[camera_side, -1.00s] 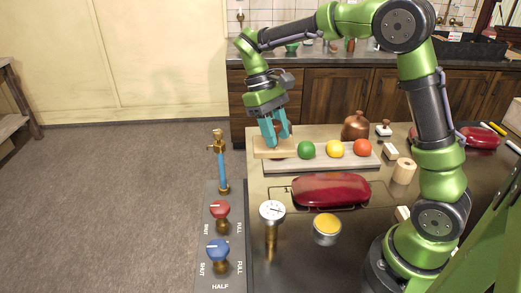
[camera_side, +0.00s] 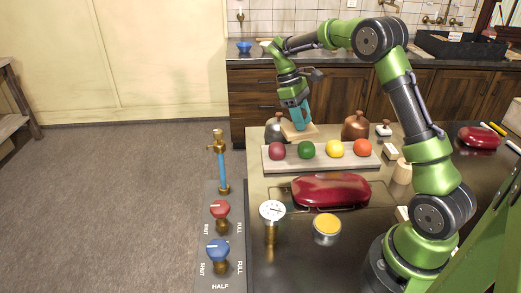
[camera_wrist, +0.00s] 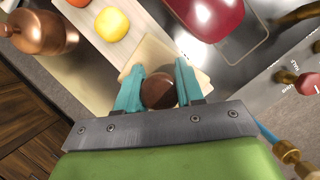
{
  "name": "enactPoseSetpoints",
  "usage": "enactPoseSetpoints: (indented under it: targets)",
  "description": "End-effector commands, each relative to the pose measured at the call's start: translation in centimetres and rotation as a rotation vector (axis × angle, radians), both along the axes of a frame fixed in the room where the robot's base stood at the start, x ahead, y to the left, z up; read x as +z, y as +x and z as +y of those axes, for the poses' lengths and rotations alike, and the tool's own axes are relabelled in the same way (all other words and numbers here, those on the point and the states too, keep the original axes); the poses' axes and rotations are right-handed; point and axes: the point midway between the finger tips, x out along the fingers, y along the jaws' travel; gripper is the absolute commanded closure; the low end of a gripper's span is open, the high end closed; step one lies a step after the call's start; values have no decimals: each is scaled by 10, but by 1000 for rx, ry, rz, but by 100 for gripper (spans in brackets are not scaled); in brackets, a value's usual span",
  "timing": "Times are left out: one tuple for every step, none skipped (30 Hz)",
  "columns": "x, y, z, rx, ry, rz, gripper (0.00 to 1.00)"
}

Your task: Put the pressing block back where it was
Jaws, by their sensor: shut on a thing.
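The pressing block (camera_side: 299,132) is a flat, pale wooden plate with a round brown knob (camera_wrist: 158,91). My gripper (camera_side: 297,117) is shut on that knob, with a teal finger on each side of it in the wrist view. On the tray sit a dark red ball (camera_side: 277,151), a green ball (camera_side: 306,150), a yellow ball (camera_side: 335,148) and a red ball (camera_side: 362,148).
A red oblong case (camera_side: 331,190) lies in front of the tray. A gauge (camera_side: 271,212) and a yellow-topped tin (camera_side: 326,228) stand nearer the front.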

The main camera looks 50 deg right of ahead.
Motion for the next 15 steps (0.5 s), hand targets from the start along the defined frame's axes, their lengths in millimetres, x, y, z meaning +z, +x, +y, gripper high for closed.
enactPoseSetpoints:
  targets:
    - [-7, 4, -28, 88, -2, 3, 100]
    - [-9, 6, -42, 153, -3, 1, 100]
    - [-13, 8, -62, 242, -2, 1, 100]
    - [-15, 10, -76, 313, -4, 2, 100]
    - [-17, 12, -90, 384, -3, 1, 100]
    - [-19, 14, -108, 484, -4, 1, 100]
    - [-20, 15, -120, 560, -4, 0, 100]
    - [-21, 17, -132, 636, -3, 0, 100]
    - [-21, 20, -146, 736, -4, -1, 100]
    - [-21, 22, -155, 808, -3, 1, 100]
    - [-20, 24, -162, 876, -2, -1, 100]
    - [-19, 28, -170, 962, -4, -1, 100]
    - [-18, 31, -174, 1024, -3, -2, 100]
    - [-16, 34, -177, 1078, -3, -2, 100]
    - [-14, 38, -180, 1143, -3, -3, 100]
